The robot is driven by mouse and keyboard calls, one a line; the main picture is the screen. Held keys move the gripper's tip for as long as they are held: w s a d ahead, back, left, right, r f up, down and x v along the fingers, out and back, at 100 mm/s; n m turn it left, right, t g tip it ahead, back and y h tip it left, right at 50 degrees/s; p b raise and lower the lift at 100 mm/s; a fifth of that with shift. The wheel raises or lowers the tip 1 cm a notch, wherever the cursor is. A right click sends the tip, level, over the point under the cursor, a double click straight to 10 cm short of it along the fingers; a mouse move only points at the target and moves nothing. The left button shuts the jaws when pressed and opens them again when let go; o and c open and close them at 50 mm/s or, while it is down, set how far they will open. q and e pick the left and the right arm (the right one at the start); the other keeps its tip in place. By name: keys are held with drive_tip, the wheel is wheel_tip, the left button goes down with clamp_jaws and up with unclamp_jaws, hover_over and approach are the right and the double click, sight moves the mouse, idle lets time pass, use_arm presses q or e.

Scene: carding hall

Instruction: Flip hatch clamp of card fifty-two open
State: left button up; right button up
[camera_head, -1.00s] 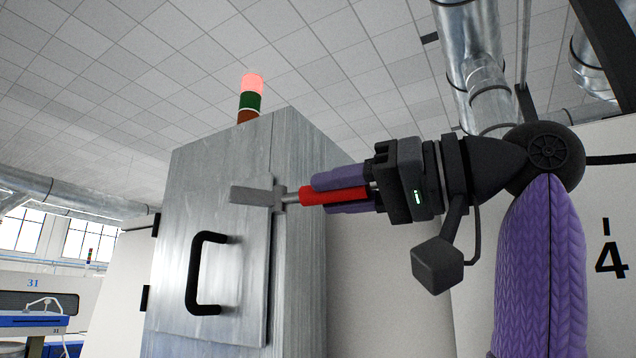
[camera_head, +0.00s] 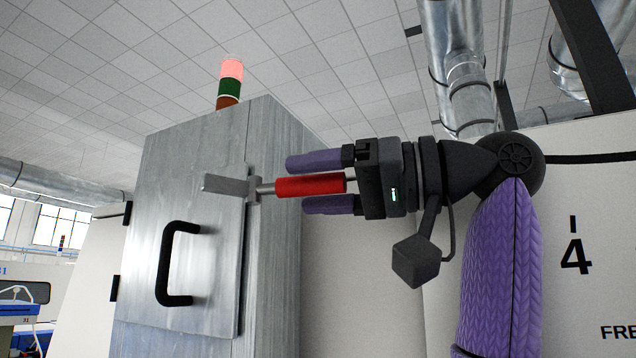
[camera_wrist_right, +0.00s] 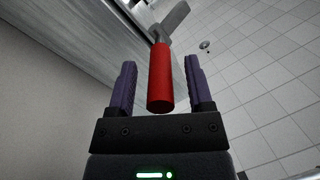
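The hatch clamp has a red grip (camera_head: 309,186) on a metal rod and a flat grey plate (camera_head: 226,185) lying across the edge of the hatch door (camera_head: 205,255). The red grip points right, level, out past the cabinet's corner. My right gripper (camera_head: 292,182) is open, one purple finger above the grip and one below, with gaps on both sides. In the right wrist view the red grip (camera_wrist_right: 161,80) stands between the two spread fingers (camera_wrist_right: 161,75), touching neither. My left gripper is in neither view.
A black handle (camera_head: 168,264) sticks out of the hatch door. A signal lamp (camera_head: 230,82) stands on the metal cabinet (camera_head: 272,250). A white panel marked 4 (camera_head: 576,257) is behind my right arm. Ducts hang overhead.

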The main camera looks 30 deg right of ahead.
drive_tip(key=shift+s+d, duration=0.2)
drive_tip(key=shift+s, duration=0.05)
drive_tip(key=b+v, duration=0.1)
drive_tip(key=v, duration=0.8)
drive_tip(key=shift+b, duration=0.4)
drive_tip(key=shift+s, duration=0.1)
